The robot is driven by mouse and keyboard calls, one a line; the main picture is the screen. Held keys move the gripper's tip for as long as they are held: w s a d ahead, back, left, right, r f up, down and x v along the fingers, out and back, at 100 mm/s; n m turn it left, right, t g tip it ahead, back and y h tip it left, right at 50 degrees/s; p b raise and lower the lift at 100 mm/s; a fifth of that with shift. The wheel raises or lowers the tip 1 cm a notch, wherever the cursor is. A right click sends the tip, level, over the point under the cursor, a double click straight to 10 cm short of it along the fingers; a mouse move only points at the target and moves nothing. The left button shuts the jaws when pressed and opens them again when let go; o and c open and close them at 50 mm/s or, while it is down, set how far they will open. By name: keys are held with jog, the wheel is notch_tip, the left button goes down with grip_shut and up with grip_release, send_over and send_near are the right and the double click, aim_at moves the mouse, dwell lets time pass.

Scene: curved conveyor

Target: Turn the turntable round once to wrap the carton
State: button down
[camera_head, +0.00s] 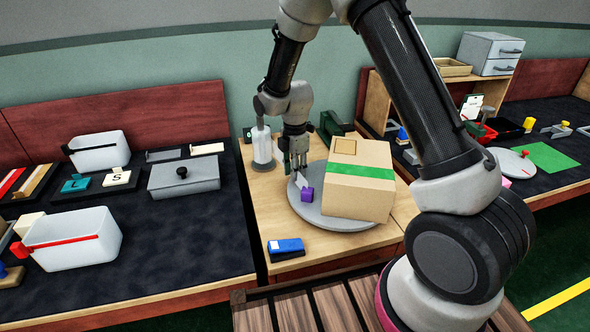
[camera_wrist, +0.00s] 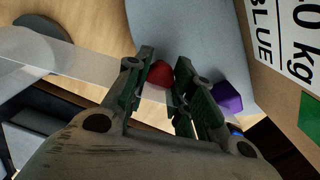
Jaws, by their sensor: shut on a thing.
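A brown carton (camera_head: 350,205) with a green band stands on the round grey turntable (camera_head: 308,218). In the wrist view the carton's printed side (camera_wrist: 265,45) is at the right and the turntable (camera_wrist: 190,35) at the top. My gripper (camera_head: 297,172) is at the turntable's left edge, fingers pointing down. In the wrist view my gripper (camera_wrist: 165,65) is shut on a red knob (camera_wrist: 160,74); the head view hides the knob. A translucent film strip (camera_wrist: 70,65) runs from the left towards the fingers. A purple block (camera_head: 307,194) sits near the turntable's rim, right of my fingers.
A white film roll (camera_head: 262,147) stands behind left of my gripper. A blue box-like tool (camera_head: 286,249) lies at the table's front. Dark green items (camera_head: 333,124) stand behind the carton. A left bench holds white bins (camera_head: 70,238) and a grey lidded box (camera_head: 184,177).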

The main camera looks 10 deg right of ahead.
jog(key=c, duration=1.2)
grip_release()
notch_tip(320, 180, up, 12)
jog(key=shift+r, duration=0.1)
